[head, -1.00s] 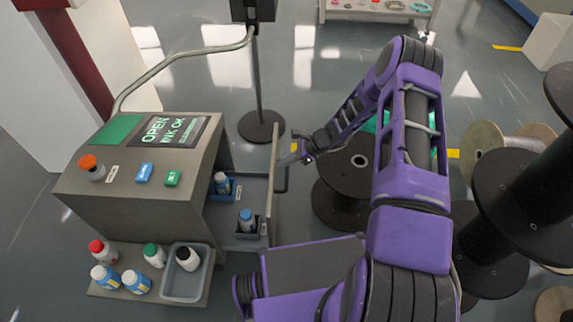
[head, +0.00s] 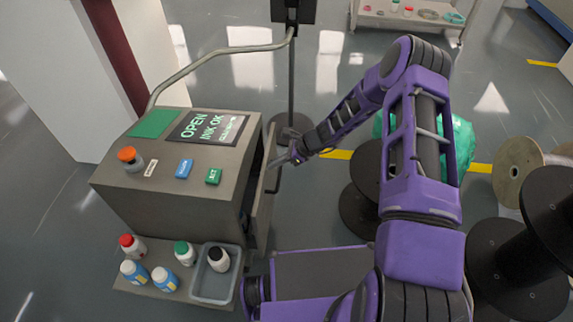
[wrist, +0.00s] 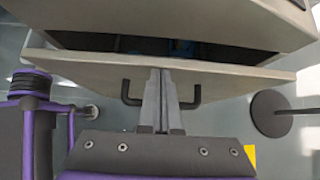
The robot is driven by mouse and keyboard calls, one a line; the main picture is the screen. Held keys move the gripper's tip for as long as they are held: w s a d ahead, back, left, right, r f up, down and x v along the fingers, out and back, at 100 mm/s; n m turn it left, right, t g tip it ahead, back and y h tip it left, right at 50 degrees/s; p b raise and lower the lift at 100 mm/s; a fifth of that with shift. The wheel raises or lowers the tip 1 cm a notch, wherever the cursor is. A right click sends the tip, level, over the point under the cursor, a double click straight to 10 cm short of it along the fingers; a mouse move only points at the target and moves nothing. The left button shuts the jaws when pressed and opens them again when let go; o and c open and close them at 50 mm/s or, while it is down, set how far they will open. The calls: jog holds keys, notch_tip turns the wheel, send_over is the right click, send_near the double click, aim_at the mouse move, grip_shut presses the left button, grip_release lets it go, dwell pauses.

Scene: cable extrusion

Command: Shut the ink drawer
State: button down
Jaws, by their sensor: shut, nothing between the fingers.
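The ink drawer (head: 262,200) is in the right side of the grey ink machine (head: 150,195). Its front panel stands slightly out from the body, with a narrow dark gap behind it. In the wrist view the drawer front (wrist: 85,72) spans the picture, and the dark gap shows above its top edge, with a hint of blue inside. A dark bar handle (wrist: 193,101) is on the panel. My gripper (head: 275,163) is shut and empty. In the wrist view the gripper tips (wrist: 161,74) are at the panel, between the handle's two ends, and appear to touch it.
A screen (head: 207,126) on the machine reads "OPEN INK OK". Several bottles and a grey bin (head: 214,274) stand on a low shelf at the machine's front. A post on a round base (head: 291,127) is behind the drawer. Dark cable reels (head: 365,190) stand to the right.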

aim_at(263, 165)
jog(key=shift+w+a, duration=0.2)
jog(key=shift+a, duration=0.85)
jog(key=shift+w+a, duration=0.2)
jog(key=shift+a, duration=0.8)
jog(key=shift+a, duration=0.15)
jog(key=shift+s, duration=0.1)
jog(key=shift+d, duration=0.3)
jog(key=d+f+p+v, duration=0.1)
jog(key=d+f+v, duration=0.1)
jog(key=v, duration=1.1)
jog(key=shift+d, duration=0.1)
